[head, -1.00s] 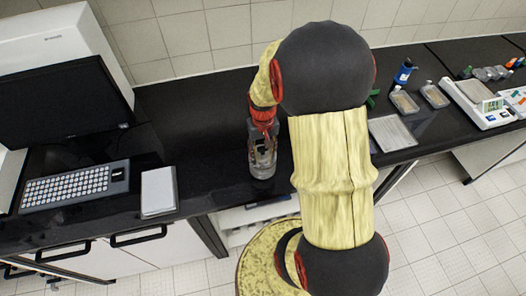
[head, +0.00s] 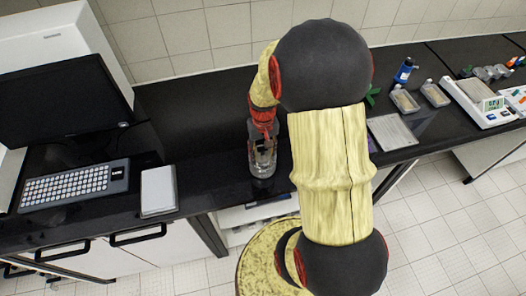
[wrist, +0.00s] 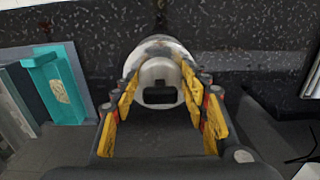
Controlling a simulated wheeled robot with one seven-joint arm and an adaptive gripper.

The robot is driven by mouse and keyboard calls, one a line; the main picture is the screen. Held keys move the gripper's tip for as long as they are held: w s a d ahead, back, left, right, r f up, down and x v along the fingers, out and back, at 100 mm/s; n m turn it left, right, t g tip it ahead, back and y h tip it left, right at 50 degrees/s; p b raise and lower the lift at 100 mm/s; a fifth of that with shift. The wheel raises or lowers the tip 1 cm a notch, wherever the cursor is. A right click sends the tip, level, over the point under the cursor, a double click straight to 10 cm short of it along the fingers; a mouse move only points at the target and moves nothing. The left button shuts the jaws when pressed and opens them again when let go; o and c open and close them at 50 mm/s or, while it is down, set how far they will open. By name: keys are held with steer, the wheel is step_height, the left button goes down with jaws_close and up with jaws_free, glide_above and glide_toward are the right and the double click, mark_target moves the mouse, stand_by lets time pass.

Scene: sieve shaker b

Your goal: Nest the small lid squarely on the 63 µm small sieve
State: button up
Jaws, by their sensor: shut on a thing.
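My gripper (wrist: 160,92) has its yellow-padded fingers on either side of a round, pale metal piece, which I take to be the small lid (wrist: 160,50). A dark slot shows in the middle of the piece. In the head view, my gripper (head: 263,128) points down over a small, shiny, upright cylinder (head: 262,160) on the black bench, probably the small sieve stack. The fingers hide its top. I cannot tell whether the lid touches the sieve or sits level, and no 63 µm label is readable.
A keyboard (head: 75,184), monitor (head: 65,105) and pale flat box (head: 158,190) lie left. A tray (head: 391,132), small dishes (head: 404,101), blue bottle (head: 405,70) and balance (head: 480,101) are right. A teal object (wrist: 56,86) shows in the wrist view.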

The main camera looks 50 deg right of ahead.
steer(key=shift+f, duration=0.15)
steer(key=o, duration=1.4)
steer(key=shift+r+p, duration=2.55)
steer(key=shift+r, duration=1)
steer(key=shift+s, duration=0.1)
